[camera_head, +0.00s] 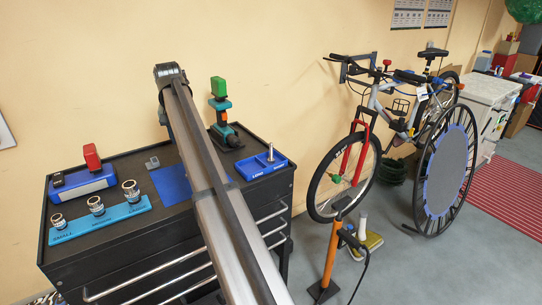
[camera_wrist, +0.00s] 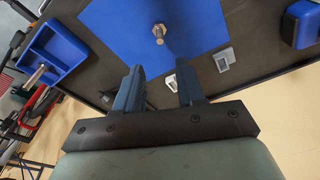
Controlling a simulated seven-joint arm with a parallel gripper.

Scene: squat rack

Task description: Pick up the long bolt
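In the wrist view a metal bolt (camera_wrist: 158,33) with a hex head is on the blue mat (camera_wrist: 205,25), seen nearly end-on, so its length is hard to judge. My gripper (camera_wrist: 160,78) is open, its two dark fingers apart, with the bolt beyond the fingertips and not touching them. The mat also shows in the head view (camera_head: 170,186), where my arm hides the bolt and the gripper. Another bolt (camera_head: 270,153) stands in the blue tray (camera_head: 262,168) marked LONG and a second, hard-to-read word. This tray shows at the left of the wrist view (camera_wrist: 72,42).
A socket rack (camera_head: 100,222) and a blue box with a red top (camera_head: 83,184) are on the cart's left. A green and teal drill (camera_head: 222,115) stands behind the tray. A small grey part (camera_head: 152,162) lies behind the mat. A bicycle (camera_head: 355,165) is to the right.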

